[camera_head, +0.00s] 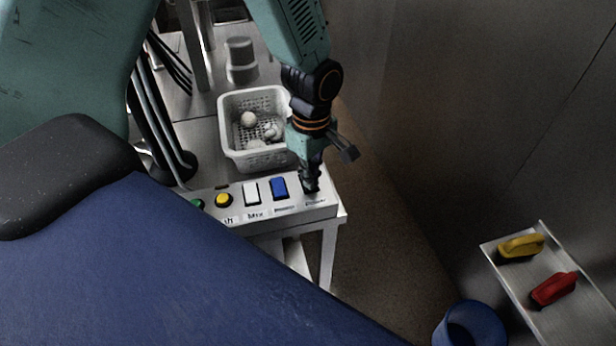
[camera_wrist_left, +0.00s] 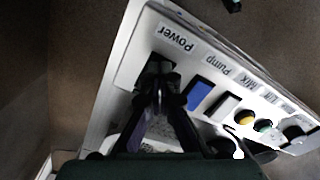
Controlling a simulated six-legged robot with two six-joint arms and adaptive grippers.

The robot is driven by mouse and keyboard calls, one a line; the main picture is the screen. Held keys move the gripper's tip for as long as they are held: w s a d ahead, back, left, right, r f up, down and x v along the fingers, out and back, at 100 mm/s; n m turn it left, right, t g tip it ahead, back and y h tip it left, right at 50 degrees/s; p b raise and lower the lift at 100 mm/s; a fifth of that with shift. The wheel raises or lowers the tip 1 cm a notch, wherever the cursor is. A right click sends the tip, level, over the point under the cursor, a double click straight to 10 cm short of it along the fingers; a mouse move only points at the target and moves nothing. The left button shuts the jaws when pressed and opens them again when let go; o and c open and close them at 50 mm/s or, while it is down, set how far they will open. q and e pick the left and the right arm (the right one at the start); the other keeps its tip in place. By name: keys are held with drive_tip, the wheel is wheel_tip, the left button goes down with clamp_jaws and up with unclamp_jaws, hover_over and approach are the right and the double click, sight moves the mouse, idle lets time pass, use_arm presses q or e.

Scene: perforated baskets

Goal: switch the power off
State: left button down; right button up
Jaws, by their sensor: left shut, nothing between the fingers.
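A white control panel (camera_head: 240,220) runs along the table's front edge. It also shows in the left wrist view (camera_wrist_left: 135,52), with labels reading Power (camera_wrist_left: 174,37) and Pump (camera_wrist_left: 215,62). My left gripper (camera_head: 311,186) points down at the panel's right end, its fingers shut and empty. In the left wrist view its fingertips (camera_wrist_left: 157,82) are right beside the Power label, over the place of the power switch. They cover most of that switch, so its position and any contact cannot be told. My right gripper is in neither view.
Next to the power place are a blue rocker (camera_head: 279,188), a white rocker (camera_head: 251,193), a yellow button (camera_head: 223,200) and a green button (camera_head: 197,204). A perforated white basket (camera_head: 232,148) with pale lumps stands behind. A shelf with yellow and red-handled tools (camera_head: 553,289) is at right.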

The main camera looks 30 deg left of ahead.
use_arm(q)
drive_tip(key=shift+r+p, duration=2.7)
drive_tip(key=shift+r, duration=0.2)
wheel_tip(320, 180, up, 2)
drive_tip(key=shift+r+p, duration=0.1)
drive_tip(key=shift+p, duration=0.65)
drive_tip(key=shift+w, duration=0.1)
